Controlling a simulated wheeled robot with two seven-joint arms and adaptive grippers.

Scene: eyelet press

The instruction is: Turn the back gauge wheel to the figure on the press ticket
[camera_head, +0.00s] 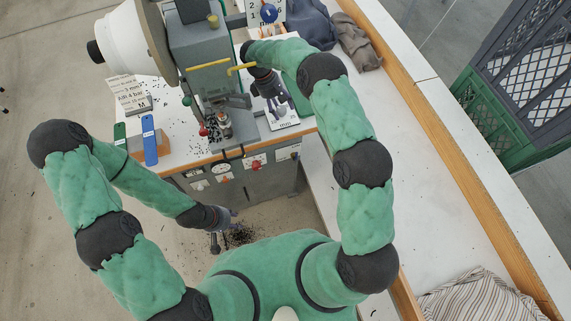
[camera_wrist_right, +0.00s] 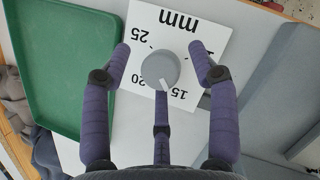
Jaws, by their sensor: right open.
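The back gauge wheel (camera_wrist_right: 160,69) is a round grey knob on a white dial plate (camera_wrist_right: 208,42) marked "mm", with 15, 20 and 25 readable upside down in the wrist view. Its white mark points down, between 15 and 20. My right gripper (camera_wrist_right: 160,58) is open, with two fingers on either side of the wheel and the third below; contact is unclear. In the head view my right gripper (camera_head: 272,98) hides the wheel. My left gripper (camera_head: 220,232) hangs empty, fingers apart, low before the bench.
The grey press (camera_head: 200,55) with yellow handles stands left of my right gripper. A green tray (camera_wrist_right: 65,70) lies beside the dial. Dark cloths (camera_head: 305,25) lie behind. The right-hand white surface is mostly clear.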

